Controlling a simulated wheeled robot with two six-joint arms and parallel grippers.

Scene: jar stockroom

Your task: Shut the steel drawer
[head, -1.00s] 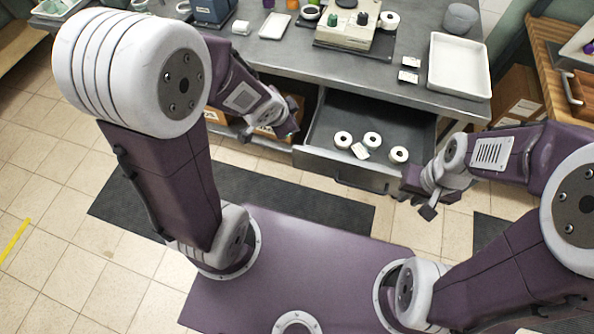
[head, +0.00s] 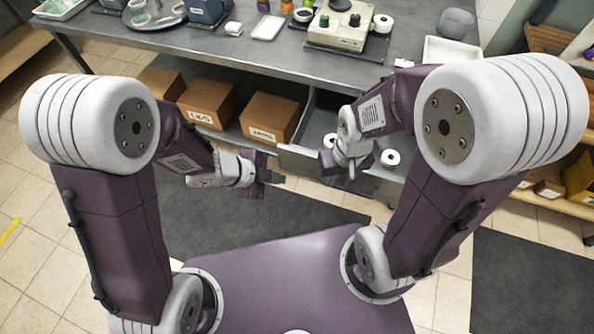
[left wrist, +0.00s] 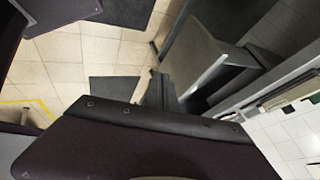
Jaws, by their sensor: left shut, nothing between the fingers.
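The steel drawer (head: 298,158) stands open under the grey worktable in the head view, with white rolls (head: 390,157) inside. My right arm hides much of its right side and front. My left gripper (head: 274,180) is shut and empty, just in front of the drawer's left front corner; I cannot tell whether it touches. My right gripper (head: 350,172) is over or in front of the drawer's front, and its fingers are too unclear to read. In the left wrist view, a grey steel panel (left wrist: 190,55), apparently part of the drawer, is close to the dark fingers (left wrist: 160,95).
Cardboard boxes (head: 271,119) sit on the shelf left of the drawer. The worktable (head: 270,62) carries a scale-like device (head: 338,27), a white tray (head: 450,50) and small items. Dark mats (head: 525,275) lie on the tiled floor. A wooden shelf stands at the right.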

